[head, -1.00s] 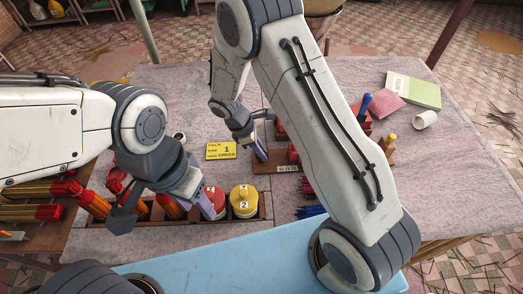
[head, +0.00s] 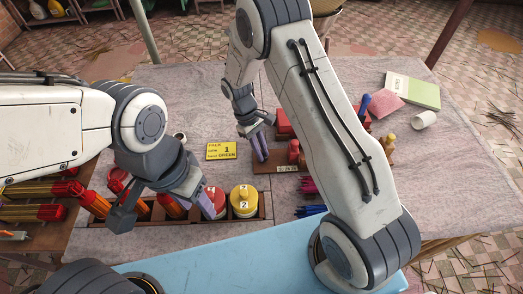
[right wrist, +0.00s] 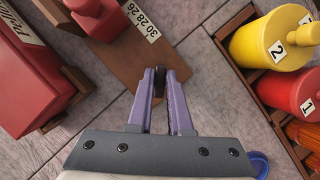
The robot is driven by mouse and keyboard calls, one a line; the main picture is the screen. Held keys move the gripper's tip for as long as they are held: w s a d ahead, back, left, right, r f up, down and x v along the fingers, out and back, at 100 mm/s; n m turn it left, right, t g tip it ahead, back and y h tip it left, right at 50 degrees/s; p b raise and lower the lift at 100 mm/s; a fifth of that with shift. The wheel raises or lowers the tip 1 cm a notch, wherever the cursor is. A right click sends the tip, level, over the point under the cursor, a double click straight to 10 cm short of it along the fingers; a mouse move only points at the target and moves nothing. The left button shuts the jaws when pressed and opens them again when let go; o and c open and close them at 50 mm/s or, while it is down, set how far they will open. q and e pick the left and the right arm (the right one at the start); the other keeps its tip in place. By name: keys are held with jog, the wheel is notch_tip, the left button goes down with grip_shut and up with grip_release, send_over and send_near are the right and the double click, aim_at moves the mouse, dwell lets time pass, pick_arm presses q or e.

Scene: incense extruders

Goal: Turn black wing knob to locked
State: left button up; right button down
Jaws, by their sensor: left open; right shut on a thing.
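The black wing knob (right wrist: 159,81) shows edge-on in the right wrist view, between the fingertips of my right gripper (right wrist: 160,78), which is shut on it. It is above the brown board (right wrist: 122,62) with a number strip. Whether the knob stands at locked cannot be told. In the head view my right gripper (head: 260,148) is at the left end of that board, and the knob is too small to make out. My left gripper (head: 201,196) is open beside the red cylinder (head: 218,198) in the front rack.
A yellow cylinder (head: 244,199) marked 2 stands in the wooden rack (head: 158,214). A yellow card (head: 221,151) lies left of my right gripper. Red blocks (head: 284,121) stand behind the board. A green book (head: 414,91) and a white cup (head: 424,119) are at the right.

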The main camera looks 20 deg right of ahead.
jog(key=m+y, duration=0.1)
jog(key=m, duration=0.3)
jog(key=shift+w+r+m+g+y, duration=0.1)
jog(key=shift+m+g+y, duration=0.2)
jog(key=shift+y, duration=0.1)
jog(key=shift+m+y, duration=0.8)
jog(key=shift+m, duration=1.2)
jog(key=c, duration=0.8)
grip_release()
jog(key=shift+c, duration=0.2)
jog(key=b+v, duration=0.2)
jog(key=v, duration=0.8)
jog(key=shift+d+r, duration=0.15)
jog(key=shift+r, duration=0.1)
